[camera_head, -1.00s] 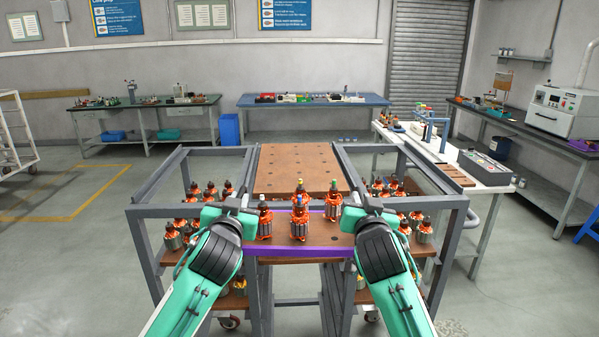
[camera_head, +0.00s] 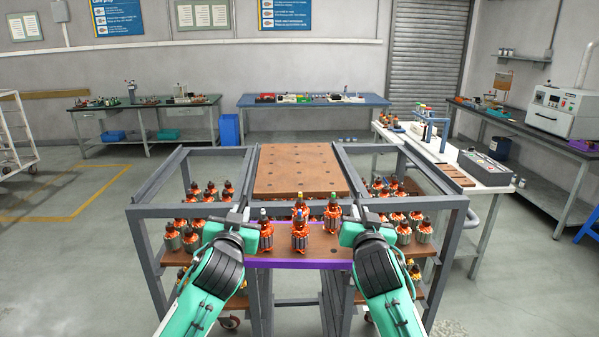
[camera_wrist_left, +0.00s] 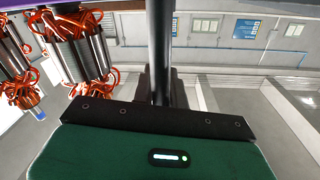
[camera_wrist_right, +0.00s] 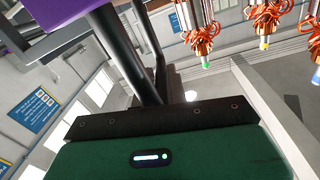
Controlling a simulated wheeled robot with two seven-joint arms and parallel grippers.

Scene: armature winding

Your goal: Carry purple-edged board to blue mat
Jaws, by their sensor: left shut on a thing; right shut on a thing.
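The purple-edged board (camera_head: 283,249) is brown on top, with a purple front edge and several orange-wound armatures (camera_head: 299,235) standing on it. My left gripper (camera_head: 239,214) is shut on the board's left end. My right gripper (camera_head: 352,224) is shut on its right end. The board is in front of the grey rack and looks about level. The left wrist view shows armatures (camera_wrist_left: 85,50) close by. The right wrist view shows a strip of purple (camera_wrist_right: 15,38) and hanging-looking armatures (camera_wrist_right: 195,35). I cannot make out a separate blue mat.
The grey rack (camera_head: 157,211) holds another brown board (camera_head: 298,170) with holes and more armatures on both sides. A blue-topped table (camera_head: 315,101) stands at the back. A white table (camera_head: 487,179) is at the right. Floor is free at the left.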

